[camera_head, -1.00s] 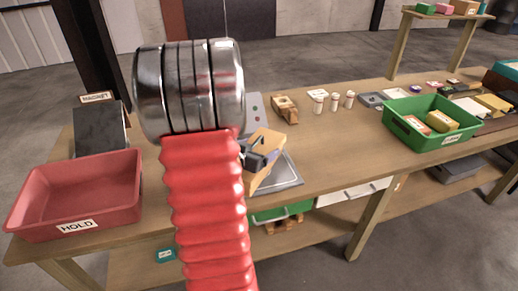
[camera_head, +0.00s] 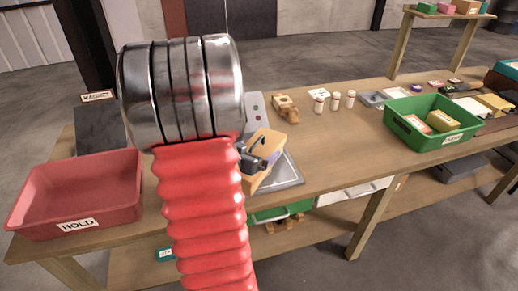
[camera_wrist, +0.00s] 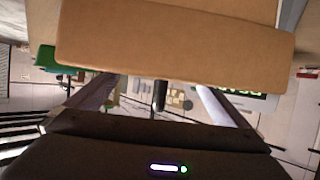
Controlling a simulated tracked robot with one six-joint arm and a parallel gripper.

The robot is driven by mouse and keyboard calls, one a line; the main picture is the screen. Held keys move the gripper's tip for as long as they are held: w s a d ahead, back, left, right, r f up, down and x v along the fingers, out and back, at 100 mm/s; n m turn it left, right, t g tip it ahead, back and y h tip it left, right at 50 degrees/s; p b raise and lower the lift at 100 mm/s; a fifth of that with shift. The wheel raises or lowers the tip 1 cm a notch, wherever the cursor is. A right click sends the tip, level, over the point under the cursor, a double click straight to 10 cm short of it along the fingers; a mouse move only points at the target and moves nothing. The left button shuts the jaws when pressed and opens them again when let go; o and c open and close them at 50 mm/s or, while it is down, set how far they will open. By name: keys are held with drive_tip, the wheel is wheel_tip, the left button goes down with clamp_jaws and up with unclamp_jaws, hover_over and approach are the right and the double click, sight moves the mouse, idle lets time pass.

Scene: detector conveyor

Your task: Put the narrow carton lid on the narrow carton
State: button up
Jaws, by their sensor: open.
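A tan cardboard piece (camera_head: 265,142) is at the metal tray on the table's front part, partly hidden behind my gripper. In the wrist view its broad tan face (camera_wrist: 175,45) spans the top, just beyond my fingertips. I cannot tell whether it is the narrow carton, its lid, or both together. My gripper (camera_head: 262,161) is in front of it in the head view. In the wrist view my gripper (camera_wrist: 158,85) has its two fingers wide apart, with no object clamped between them. Whether a finger touches the cardboard is unclear.
The metal tray (camera_head: 290,176) lies beneath the cardboard. A red HOLD bin (camera_head: 110,200) is at left, and a green bin (camera_head: 395,125) with packages is at right. Several small white bottles (camera_head: 335,102) and a wooden block (camera_head: 284,108) stand behind. The table between tray and green bin is clear.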

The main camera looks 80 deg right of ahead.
drive_tip(key=v, duration=0.9)
drive_tip(key=shift+w, duration=0.15)
idle(0.5)
drive_tip(key=w+a+r+n+t+y, duration=0.3)
drive_tip(key=w+a+t, duration=0.35)
drive_tip(key=w, duration=0.55)
drive_tip(key=w+a+r+n+t+y, duration=0.1)
drive_tip(key=w+a+r+n+t, duration=0.35)
drive_tip(key=w, duration=0.75)
drive_tip(key=w+a+r+n+t+y, duration=0.2)
drive_tip(key=a+n+y, duration=0.6)
drive_tip(key=a, duration=1.8)
drive_tip(key=s+a+n+g+y, duration=0.1)
drive_tip(key=s+a+n+g, duration=0.3)
drive_tip(key=s+a, duration=0.5)
drive_tip(key=shift+s+f+n, duration=0.3)
drive_tip(key=shift+s+n, duration=0.35)
drive_tip(key=shift+s, duration=0.3)
